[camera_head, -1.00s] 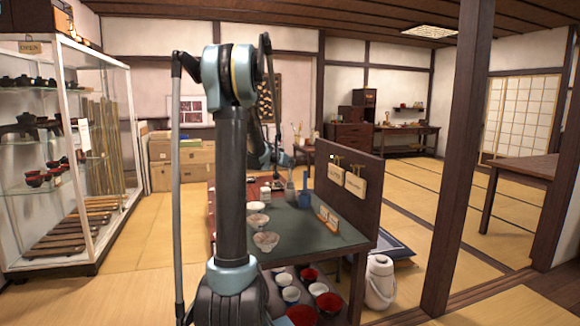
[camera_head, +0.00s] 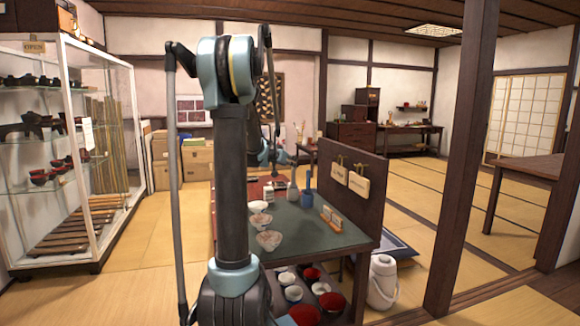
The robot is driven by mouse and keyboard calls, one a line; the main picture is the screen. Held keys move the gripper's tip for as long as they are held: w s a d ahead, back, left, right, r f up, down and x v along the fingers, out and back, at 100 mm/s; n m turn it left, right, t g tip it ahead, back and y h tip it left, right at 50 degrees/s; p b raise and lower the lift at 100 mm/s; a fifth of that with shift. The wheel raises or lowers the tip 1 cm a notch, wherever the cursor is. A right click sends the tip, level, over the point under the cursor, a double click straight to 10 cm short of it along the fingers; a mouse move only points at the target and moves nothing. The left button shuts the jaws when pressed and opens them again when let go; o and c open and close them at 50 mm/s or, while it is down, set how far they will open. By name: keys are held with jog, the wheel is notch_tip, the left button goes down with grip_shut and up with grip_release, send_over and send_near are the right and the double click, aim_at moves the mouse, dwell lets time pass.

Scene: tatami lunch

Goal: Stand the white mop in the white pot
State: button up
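A pale, whitish slim-necked shape (camera_head: 293,188) stands upright toward the back of the dark green table. It may be the white pot with the white mop's handle rising from it, but at this size I cannot tell pot and mop apart. A similar blue shape (camera_head: 307,192) stands just right of it.
The green table (camera_head: 310,238) bears pale bowls (camera_head: 269,240) at its left and small upright cards (camera_head: 331,217) at its right. A dark panel (camera_head: 352,192) walls its right side. A wooden post (camera_head: 460,170) and a white jug (camera_head: 382,281) stand further right. A glass cabinet (camera_head: 130,150) is at left.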

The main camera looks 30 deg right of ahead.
jog(key=v, duration=0.8)
dwell(0.9)
